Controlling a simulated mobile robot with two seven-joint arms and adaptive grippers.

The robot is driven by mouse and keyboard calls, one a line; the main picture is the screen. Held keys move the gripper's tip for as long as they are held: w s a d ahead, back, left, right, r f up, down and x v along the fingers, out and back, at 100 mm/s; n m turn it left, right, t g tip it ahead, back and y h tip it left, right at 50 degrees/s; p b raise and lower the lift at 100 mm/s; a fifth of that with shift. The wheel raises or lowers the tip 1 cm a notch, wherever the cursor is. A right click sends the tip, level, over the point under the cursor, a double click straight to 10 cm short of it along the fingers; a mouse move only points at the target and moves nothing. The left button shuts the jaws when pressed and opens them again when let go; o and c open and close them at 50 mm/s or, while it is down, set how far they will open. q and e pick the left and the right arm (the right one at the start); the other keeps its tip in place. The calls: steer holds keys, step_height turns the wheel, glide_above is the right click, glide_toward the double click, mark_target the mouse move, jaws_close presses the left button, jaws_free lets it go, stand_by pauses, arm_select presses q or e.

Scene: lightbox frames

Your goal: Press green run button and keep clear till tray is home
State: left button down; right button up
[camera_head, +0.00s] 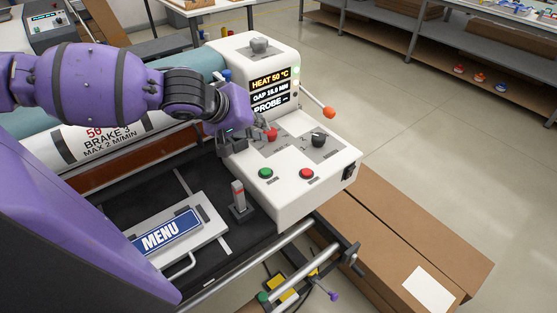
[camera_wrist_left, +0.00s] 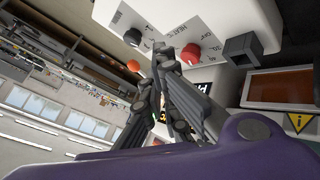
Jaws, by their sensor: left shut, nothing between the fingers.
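The green run button (camera_head: 265,173) is a small round cap on the front left of the white control panel (camera_head: 290,203), with nothing over it. A red button (camera_head: 306,173) sits to its right. My left gripper (camera_head: 243,141) is shut and empty, behind the green button at the panel's left side, close to the red knob (camera_head: 271,134). In the left wrist view the shut fingers (camera_wrist_left: 162,62) are near the red knob (camera_wrist_left: 190,54); contact cannot be told. The tray (camera_head: 205,220), bearing a blue MENU sign (camera_head: 160,236), lies on the dark bed left of the panel. My right gripper is not in view.
A black knob (camera_head: 319,139) and an orange-tipped lever (camera_head: 328,112) are at the panel's right. The display (camera_head: 270,90) reads HEAT 50 °C, GAP 16.0 MM and PROBE with dashes. A grey post (camera_head: 239,197) stands beside the tray. Cardboard boxes (camera_head: 400,235) lie at the right.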

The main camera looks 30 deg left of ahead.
arm_select(q)
steer(key=b, duration=0.3)
glide_above(262, 169)
steer(key=f, duration=0.6)
steer(key=shift+w+a, duration=0.3)
steer(key=shift+f, duration=1.25)
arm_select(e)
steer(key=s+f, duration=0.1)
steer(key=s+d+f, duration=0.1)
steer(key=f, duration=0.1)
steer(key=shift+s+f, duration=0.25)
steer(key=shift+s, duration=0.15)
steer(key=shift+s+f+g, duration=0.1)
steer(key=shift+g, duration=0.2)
arm_select(q)
steer(key=shift+f, duration=0.15)
